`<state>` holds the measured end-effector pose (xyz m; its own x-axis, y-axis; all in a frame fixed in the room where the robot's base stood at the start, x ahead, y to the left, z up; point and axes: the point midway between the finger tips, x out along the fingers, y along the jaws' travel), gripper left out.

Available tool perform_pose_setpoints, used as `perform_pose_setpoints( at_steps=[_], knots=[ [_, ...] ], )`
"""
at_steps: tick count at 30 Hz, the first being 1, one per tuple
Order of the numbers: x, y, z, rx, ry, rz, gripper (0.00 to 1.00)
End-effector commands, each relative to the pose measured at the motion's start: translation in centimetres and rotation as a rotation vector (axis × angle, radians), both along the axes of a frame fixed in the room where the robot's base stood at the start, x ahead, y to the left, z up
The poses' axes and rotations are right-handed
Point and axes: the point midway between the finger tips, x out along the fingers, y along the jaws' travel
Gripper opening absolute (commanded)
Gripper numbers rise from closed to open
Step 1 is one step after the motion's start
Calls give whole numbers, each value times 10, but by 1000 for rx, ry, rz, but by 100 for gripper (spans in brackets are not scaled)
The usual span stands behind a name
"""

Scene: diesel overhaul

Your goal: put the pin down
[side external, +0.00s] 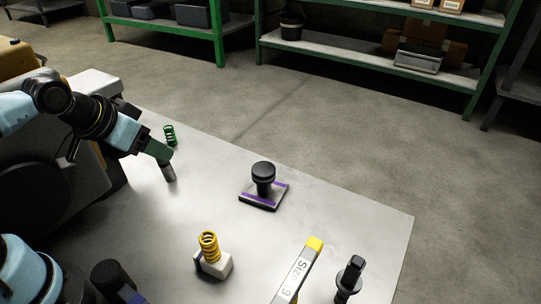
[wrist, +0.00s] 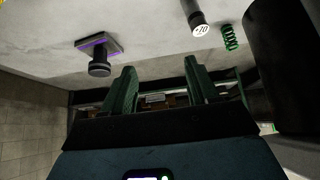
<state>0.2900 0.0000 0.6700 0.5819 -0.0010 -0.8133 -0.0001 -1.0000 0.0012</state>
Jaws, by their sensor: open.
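The pin (side external: 169,173) is a short grey cylinder standing upright on the metal table, just below the green fingertips of my gripper (side external: 159,152) in the side view. In the wrist view the pin (wrist: 196,20) shows a pale end face marked 20. It lies beyond the tip of the right-hand finger there, not between the fingers. My gripper (wrist: 159,66) is open, with an empty gap between its two green fingers. In the side view the fingers overlap the pin's top, so I cannot tell whether they touch it.
A green spring (side external: 170,135) stands close behind the pin. A black knobbed part (side external: 263,178) sits on a purple-edged plate (side external: 262,202). A yellow spring (side external: 208,245) on a white block, a yellow-ended bar (side external: 300,270) and a black part (side external: 350,278) are nearer. Table centre is clear.

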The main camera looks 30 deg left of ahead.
Motion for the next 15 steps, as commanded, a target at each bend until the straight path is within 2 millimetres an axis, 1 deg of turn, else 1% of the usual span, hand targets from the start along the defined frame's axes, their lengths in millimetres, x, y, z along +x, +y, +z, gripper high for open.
perform_pose_setpoints(
  at_steps=[11,15],
  knots=[
    [0,0,0,-1,0,1,59],
    [2,1,0,-18,19,40,59]
  ],
)
